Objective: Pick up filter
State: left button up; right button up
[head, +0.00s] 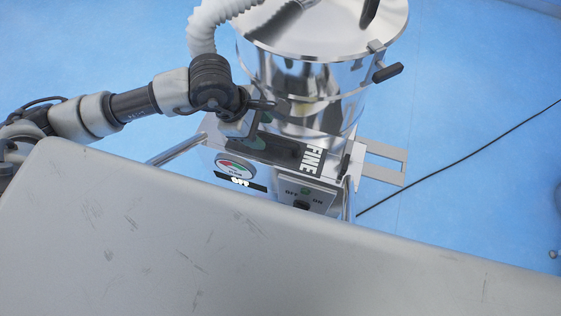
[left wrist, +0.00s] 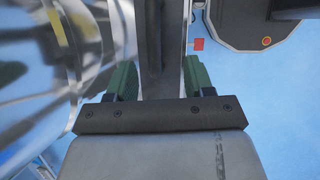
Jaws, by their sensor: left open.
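A dark, flat piece with a white FINE label (head: 311,159) lies across the front of the steel machine; it looks like the filter, but I cannot be sure. My left gripper (head: 257,131) is at its left end, close in front of the steel drum. In the left wrist view the green fingers (left wrist: 157,80) stand apart, with a dark grey bar (left wrist: 161,40) running between them and a visible gap on either side. The bar's near end is hidden behind the gripper's body. My right gripper does not show.
The shiny steel drum (head: 300,75) rises just beyond the gripper, with a white hose (head: 207,25) at its left. The base carries a gauge (head: 235,167) and an OFF/ON switch (head: 302,204). A black cable (head: 470,145) crosses the open blue floor at right.

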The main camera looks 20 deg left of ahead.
aim_at(274, 138)
pick_arm(q)
jog(key=shift+w+d+f, duration=0.1)
jog(key=shift+d+f, duration=0.1)
jog(key=shift+f, duration=0.35)
jog(key=shift+w+d+f, duration=0.1)
jog(key=shift+d+f, duration=0.05)
jog(key=shift+f, duration=0.1)
jog(key=x, duration=0.1)
jog(key=p+x, duration=0.1)
jog(key=x, duration=0.1)
jog(key=p+x, duration=0.1)
jog(key=x, duration=0.1)
jog(key=shift+w+d+r, duration=0.1)
jog(key=shift+w+d, duration=0.05)
jog(key=shift+w, duration=0.15)
jog(key=shift+f, duration=0.25)
jog(key=c, duration=0.8)
grip_shut()
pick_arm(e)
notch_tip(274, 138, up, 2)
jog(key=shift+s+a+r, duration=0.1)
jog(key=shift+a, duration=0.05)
pick_arm(q)
jog(key=shift+w+r, duration=0.1)
